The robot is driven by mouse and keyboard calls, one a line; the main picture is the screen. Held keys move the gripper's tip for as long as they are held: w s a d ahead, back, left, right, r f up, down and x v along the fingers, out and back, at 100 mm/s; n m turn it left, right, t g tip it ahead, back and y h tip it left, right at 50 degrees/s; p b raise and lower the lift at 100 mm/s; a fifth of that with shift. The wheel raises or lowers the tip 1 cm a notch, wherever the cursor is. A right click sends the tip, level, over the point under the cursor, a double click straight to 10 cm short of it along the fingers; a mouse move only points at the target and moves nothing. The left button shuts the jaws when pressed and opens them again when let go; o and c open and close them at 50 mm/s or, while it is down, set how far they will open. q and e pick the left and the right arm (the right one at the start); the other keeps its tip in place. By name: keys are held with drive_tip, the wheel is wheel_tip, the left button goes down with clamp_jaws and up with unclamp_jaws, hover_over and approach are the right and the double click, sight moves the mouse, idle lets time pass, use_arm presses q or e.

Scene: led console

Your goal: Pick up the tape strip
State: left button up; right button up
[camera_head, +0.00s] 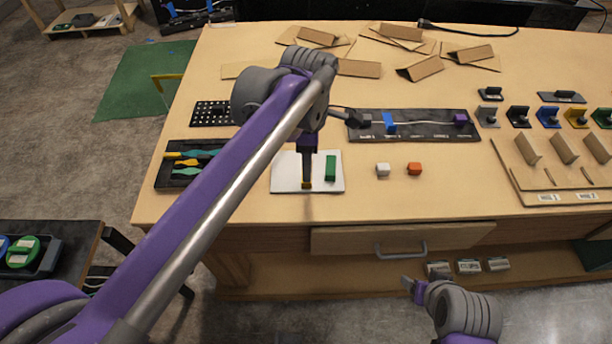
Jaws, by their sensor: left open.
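No thing in the head view is plainly recognisable as a tape strip. A white pad (281,175) lies near the front left of the wooden table, with a green piece (331,168) upright in the picture on its right half. My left gripper (306,180) points down over the middle of the pad, just left of the green piece. It is open, though its fingers overlap in this view. A small yellowish spot shows at its tip, and I cannot tell what it is. My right gripper (412,287) is low in front of the table, below the drawer handle; its jaws are unclear.
A black tray (164,180) with green and yellow tools is at left. A black strip (432,130) carries a blue piece (389,123). A white cube (383,169) and an orange cube (414,169) stand on clear table. Cardboard pieces (420,68) lie behind.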

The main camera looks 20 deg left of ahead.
use_arm(q)
drive_tip(key=shift+f, duration=2.75)
clamp_jaws()
